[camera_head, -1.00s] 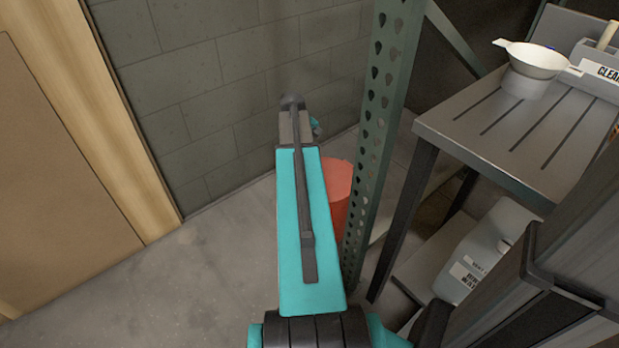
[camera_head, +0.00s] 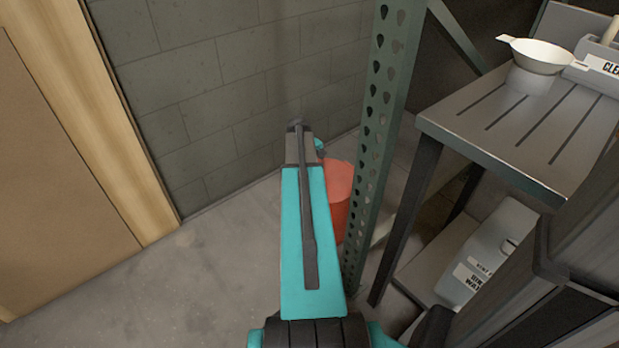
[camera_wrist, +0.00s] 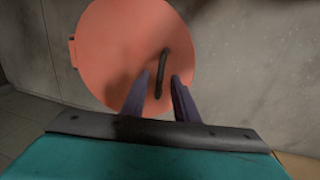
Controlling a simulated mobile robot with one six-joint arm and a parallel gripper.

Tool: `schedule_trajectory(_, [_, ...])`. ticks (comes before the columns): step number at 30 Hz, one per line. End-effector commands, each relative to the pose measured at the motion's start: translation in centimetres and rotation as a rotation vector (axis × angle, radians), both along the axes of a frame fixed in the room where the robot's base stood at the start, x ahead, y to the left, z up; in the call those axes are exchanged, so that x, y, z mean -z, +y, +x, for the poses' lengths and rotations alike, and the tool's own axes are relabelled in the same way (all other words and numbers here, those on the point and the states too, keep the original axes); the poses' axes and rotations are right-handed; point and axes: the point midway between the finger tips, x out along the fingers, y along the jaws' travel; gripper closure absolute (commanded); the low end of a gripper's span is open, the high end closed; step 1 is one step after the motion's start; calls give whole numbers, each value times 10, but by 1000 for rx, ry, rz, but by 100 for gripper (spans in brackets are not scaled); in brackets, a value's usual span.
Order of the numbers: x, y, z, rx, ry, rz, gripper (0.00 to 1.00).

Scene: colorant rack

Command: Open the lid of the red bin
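The red bin (camera_head: 338,192) stands on the floor by the block wall, partly hidden behind my arm and the green post. In the wrist view its round red lid (camera_wrist: 112,50) looks shut, with a hinge-like tab at its left edge. A dark curved handle (camera_wrist: 164,60) stands on the lid, right of its middle. My gripper (camera_wrist: 160,82) is open, its two dark purple fingers pointing at the lid. The handle's near end shows between the fingers. I cannot tell whether they touch it. The fingers are hidden in the head view.
A green perforated post (camera_head: 383,130) stands close to the right of the bin. A grey slatted shelf (camera_head: 510,130) holds a white funnel (camera_head: 540,54). A grey container (camera_head: 490,250) sits lower down. The block wall (camera_head: 220,100) is behind. Floor (camera_head: 190,285) at left is clear.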

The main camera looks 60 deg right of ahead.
Motion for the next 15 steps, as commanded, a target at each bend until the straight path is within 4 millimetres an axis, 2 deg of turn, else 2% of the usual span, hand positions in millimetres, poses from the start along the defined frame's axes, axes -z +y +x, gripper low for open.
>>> schedule_trajectory(4, [0,0,0,0,0,0,74])
schedule_trajectory(9, [0,0,0,0,0,0,100])
schedule_trajectory(15, [0,0,0,0,0,0,100])
